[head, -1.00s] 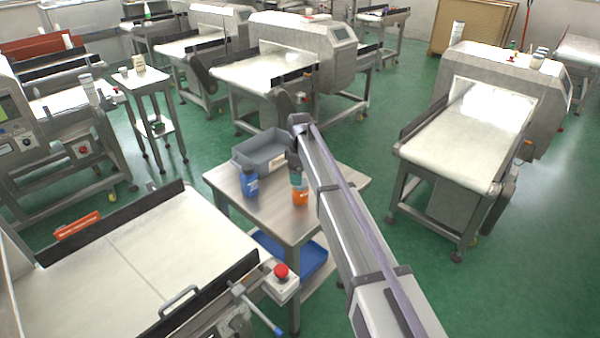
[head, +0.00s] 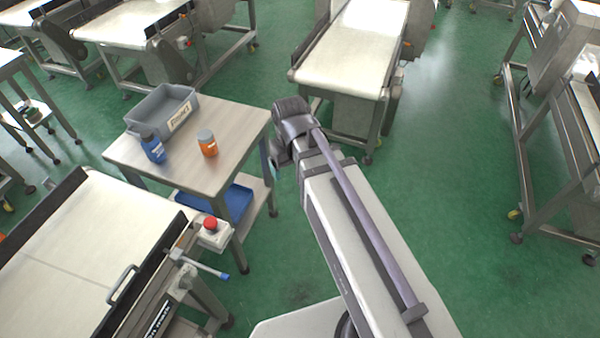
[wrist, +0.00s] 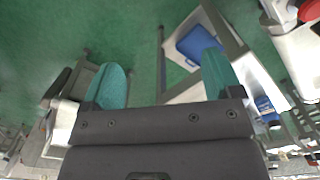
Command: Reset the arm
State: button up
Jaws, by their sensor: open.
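My gripper (wrist: 160,88) shows in the wrist view with its two teal fingers spread apart and nothing between them. In the head view my arm reaches up the middle, and a small teal part of my gripper (head: 277,168) shows beside the wrist, right of the small table. The fingers are mostly hidden there by my arm. Green floor lies beyond the fingers in the wrist view.
The small table (head: 232,125) holds a grey bin (head: 187,101), a blue bottle (head: 153,148) and an orange jar (head: 208,145). A blue tray (head: 232,204) sits on its lower shelf. A conveyor (head: 350,50) stands behind my wrist. Open floor (head: 460,180) lies to the right.

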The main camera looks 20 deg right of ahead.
jog(key=s, duration=0.1)
jog(key=s+d+m, duration=0.1)
jog(key=s, duration=0.1)
jog(key=s+m, duration=0.1)
jog(key=shift+s+d, duration=0.15)
jog(key=shift+d, duration=0.15)
dwell(0.8)
